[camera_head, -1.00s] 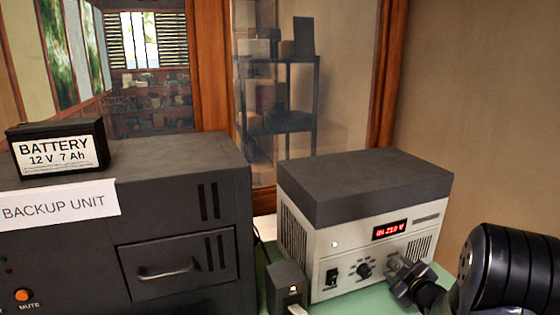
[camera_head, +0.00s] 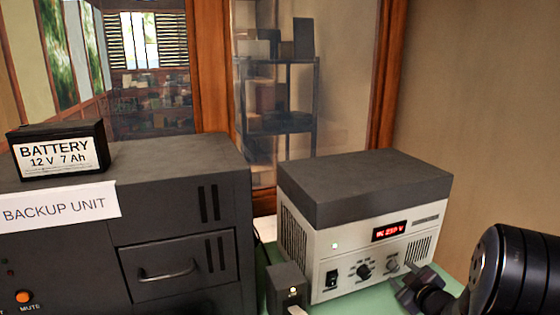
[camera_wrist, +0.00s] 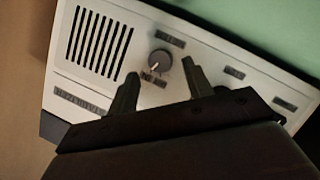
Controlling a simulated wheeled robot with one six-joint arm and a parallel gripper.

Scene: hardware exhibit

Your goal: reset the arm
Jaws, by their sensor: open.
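My gripper (camera_head: 428,284) is at the lower right of the head view, in front of the right end of a power unit's panel. In the wrist view my gripper (camera_wrist: 160,88) shows two dark fingers standing apart with nothing held between them. The power unit (camera_head: 328,262) has a dark top and a pale front. Its red display (camera_head: 390,231) is lit, with digits too blurred to read surely. A round knob (camera_wrist: 159,62) on its panel appears just beyond and between the fingertips in the wrist view. I cannot tell whether the fingers touch the panel.
A dark backup unit (camera_head: 180,225) stands at the left, with a drawer handle and an orange MUTE button (camera_head: 23,297). A battery (camera_head: 59,150) sits on it. A small black box (camera_head: 287,284) stands between the units. A wall (camera_head: 480,110) is behind at right.

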